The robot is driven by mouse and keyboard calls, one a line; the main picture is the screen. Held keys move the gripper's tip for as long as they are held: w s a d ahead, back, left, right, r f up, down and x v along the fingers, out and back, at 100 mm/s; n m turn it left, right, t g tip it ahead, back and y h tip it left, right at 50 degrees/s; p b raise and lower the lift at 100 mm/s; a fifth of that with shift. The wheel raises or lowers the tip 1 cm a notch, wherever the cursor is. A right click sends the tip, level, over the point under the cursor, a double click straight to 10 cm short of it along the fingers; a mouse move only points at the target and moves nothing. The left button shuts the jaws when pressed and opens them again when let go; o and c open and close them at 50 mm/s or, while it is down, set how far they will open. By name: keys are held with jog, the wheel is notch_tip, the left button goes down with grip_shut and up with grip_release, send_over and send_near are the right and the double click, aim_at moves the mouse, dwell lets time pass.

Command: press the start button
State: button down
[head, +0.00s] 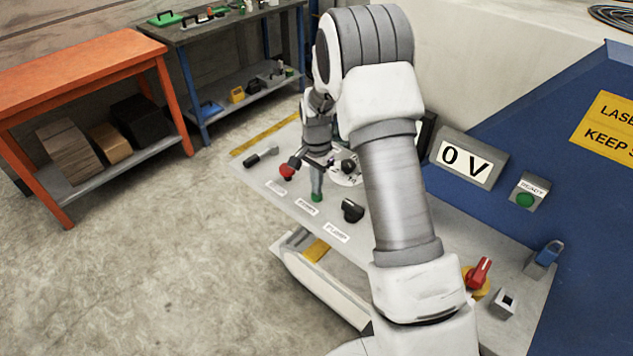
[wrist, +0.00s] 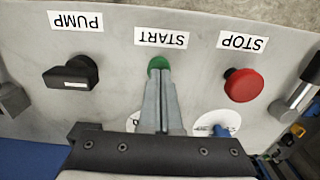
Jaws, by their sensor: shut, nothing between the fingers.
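The green start button (wrist: 158,63) sits on the grey panel beside its START label (wrist: 162,38), upside down in the wrist view. In the head view the button (head: 317,197) shows just below my fingertips. My gripper (wrist: 161,76) is shut and empty, its two fingers together. It points down at the panel, and its tips overlap the near edge of the button in the wrist view. I cannot tell whether they touch it. My gripper also shows in the head view (head: 317,188), partly behind my own arm.
The red STOP button (wrist: 243,85) and black PUMP knob (wrist: 72,73) flank the start button. A display (head: 467,159) reads 0 V, beside a green READY lamp (head: 525,199). A red rotary switch (head: 479,273) is at the panel's right. An orange bench (head: 85,65) stands left.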

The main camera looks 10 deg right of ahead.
jog(key=shift+s+f+b, duration=0.1)
jog(key=shift+f+b, duration=0.7)
jog(key=shift+f, duration=0.15)
jog(key=shift+s+f, duration=0.15)
jog(key=shift+f, duration=0.05)
notch_tip(320, 180, up, 15)
jog(key=p, duration=0.1)
jog(key=shift+w+p, duration=0.25)
jog(key=shift+p, duration=0.15)
jog(key=shift+f, duration=0.1)
